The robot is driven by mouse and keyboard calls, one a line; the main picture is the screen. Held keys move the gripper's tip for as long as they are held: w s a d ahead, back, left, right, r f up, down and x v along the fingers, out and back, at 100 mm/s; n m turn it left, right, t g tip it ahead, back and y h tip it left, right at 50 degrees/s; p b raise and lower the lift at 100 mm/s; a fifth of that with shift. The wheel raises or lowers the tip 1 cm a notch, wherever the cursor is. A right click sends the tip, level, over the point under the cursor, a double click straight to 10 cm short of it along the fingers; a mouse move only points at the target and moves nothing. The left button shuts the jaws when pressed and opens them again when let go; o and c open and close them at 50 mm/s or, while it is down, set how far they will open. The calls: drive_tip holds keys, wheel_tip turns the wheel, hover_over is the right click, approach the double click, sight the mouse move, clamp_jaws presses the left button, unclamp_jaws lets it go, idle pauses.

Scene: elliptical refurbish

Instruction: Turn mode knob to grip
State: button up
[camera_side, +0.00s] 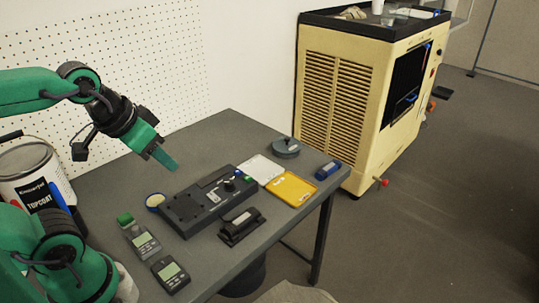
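A dark control box (184,210) lies on the grey table. Near its right end is a small dark knob (229,186), which looks like the mode knob. Its pointer direction and any labels are too small to read. My gripper (165,158), with green fingers, hangs in the air to the upper left of the box, pointing down and right. It looks apart from the box and the knob. The fingers show edge-on, so their opening cannot be told. Nothing visible is held between them.
Beside the box lie a yellow tray (292,190), a white plate (262,170), a black block (242,227), a round grey object (286,148), a blue cylinder (328,170) and two handheld meters (144,243) (171,273). A paint bucket (25,172) stands left. The table's far-left area is clear.

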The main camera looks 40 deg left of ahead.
drive_tip(key=shift+o, duration=0.8)
drive_tip(key=shift+w, duration=0.2)
drive_tip(key=n+g, duration=0.6)
drive_tip(key=n, duration=1.2)
hover_over(229, 182)
wheel_tip(229, 182, down, 12)
drive_tip(key=shift+f, duration=0.15)
drive_tip(key=shift+f, duration=3.9)
